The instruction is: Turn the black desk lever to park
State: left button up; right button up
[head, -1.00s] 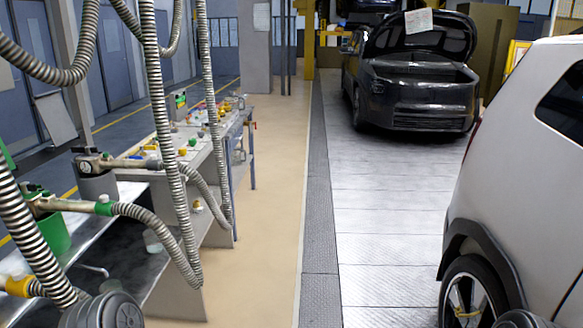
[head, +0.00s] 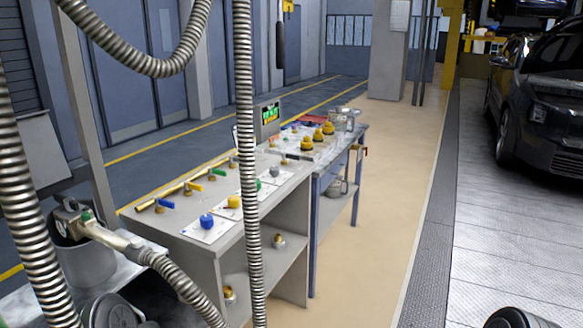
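The grey desk (head: 262,217) stands left of centre. Neither of my grippers is in view. Only dark rounded parts of my own arms show at the bottom left and bottom right.
Ribbed metal hoses (head: 243,150) hang at the left and in front of the desk. A blue-legged bench (head: 341,152) with yellow-topped parts and a small screen (head: 267,119) stand beyond. The tan floor (head: 385,190) right of the desk is clear. A dark car (head: 540,110) stands at the right.

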aim_at(284, 155)
jog(key=i+l+u, duration=0.3)
jog(key=i+l, duration=1.1)
jog(key=i, duration=0.25)
jog(key=i+l, duration=1.25)
jog(key=i, duration=0.15)
jog(key=j+u, duration=0.05)
